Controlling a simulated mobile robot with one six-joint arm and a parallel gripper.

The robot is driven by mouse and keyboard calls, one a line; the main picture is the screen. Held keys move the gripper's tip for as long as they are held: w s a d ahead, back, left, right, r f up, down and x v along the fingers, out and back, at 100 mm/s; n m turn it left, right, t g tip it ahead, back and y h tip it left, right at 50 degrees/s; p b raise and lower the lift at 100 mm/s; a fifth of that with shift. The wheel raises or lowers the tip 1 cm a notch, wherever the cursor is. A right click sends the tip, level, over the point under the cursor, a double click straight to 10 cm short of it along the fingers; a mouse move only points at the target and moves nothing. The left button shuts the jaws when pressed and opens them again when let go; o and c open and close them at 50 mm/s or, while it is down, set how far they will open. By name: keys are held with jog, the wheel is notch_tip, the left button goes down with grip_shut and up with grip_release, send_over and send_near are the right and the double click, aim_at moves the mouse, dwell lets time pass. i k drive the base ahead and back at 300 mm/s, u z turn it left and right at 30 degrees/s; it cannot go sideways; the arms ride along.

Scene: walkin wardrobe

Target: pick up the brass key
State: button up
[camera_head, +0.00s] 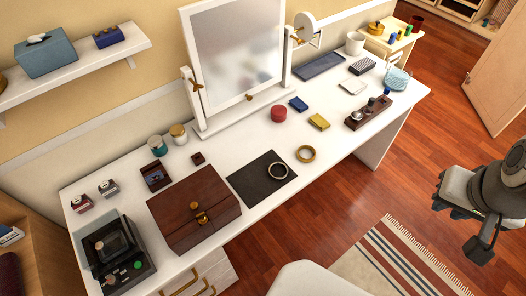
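I cannot make out a brass key for certain anywhere in the head view. A brown wooden box (185,196) with brass fittings (201,217) on its front stands closed on the white dressing table (232,160). A brass-coloured ring (306,153) lies beside a dark mat (246,180), and a paler ring (278,171) lies on the mat. My gripper (462,225) is at the right edge, over the floor and away from the table. Its fingers are partly hidden by its own body, and nothing held shows.
A mirror (236,55) stands at the table's back. A red round tin (279,113), blue box (298,104), yellow box (319,121) and wooden holder (367,113) sit mid-table. A black case (113,250) is at the left end. A pale seat (318,280) stands in front.

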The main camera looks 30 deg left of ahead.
aim_at(202, 216)
jog(key=z, duration=0.3)
jog(key=k, duration=2.1)
jog(key=u, duration=1.35)
jog(key=i, duration=1)
jog(key=u, duration=0.1)
